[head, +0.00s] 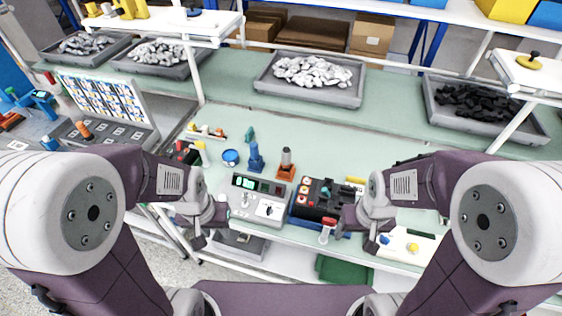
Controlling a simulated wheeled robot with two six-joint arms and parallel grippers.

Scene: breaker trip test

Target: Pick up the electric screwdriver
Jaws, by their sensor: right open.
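A blue upright tool (256,158) and a dark-topped tool in an orange base (286,163) stand side by side on the green bench, behind the grey test unit. I cannot tell for certain which one is the electric screwdriver. My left gripper (208,228) is open and empty at the bench's front edge, left of the grey test unit and nearer than both tools. My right gripper (357,230) is open at the front edge, right of the black breaker fixture and away from both tools.
The grey test unit (257,200) with a green display and the black breaker fixture (318,199) fill the front middle. A blue round container (231,158) sits left of the tools. Part trays (310,94) line the back. The green bench right of the tools is clear.

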